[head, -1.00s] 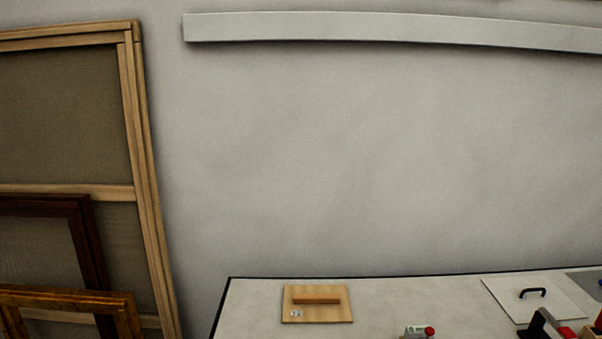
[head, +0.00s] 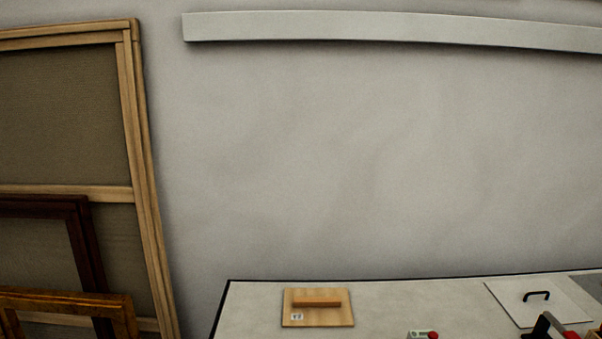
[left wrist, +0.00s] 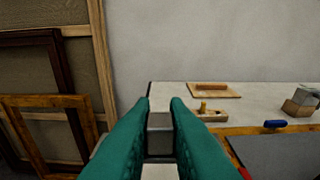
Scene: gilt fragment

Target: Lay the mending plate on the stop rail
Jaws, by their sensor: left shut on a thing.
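My left gripper (left wrist: 161,102) shows in the left wrist view as two green fingers, with a grey, metal-looking piece (left wrist: 160,121) between them. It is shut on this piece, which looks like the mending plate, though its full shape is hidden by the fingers. The gripper is left of most of the things on the bench. I cannot pick out the stop rail for certain. Neither gripper shows in the head view, and my right gripper is in no view.
A wooden board with a bar handle (head: 318,315) lies on the bench (head: 250,310). A white panel with a black handle (head: 510,303) lies to its right. A small wooden block (left wrist: 210,115) and a blue-handled tool (left wrist: 275,124) lie nearer. Frames (head: 141,180) lean at left.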

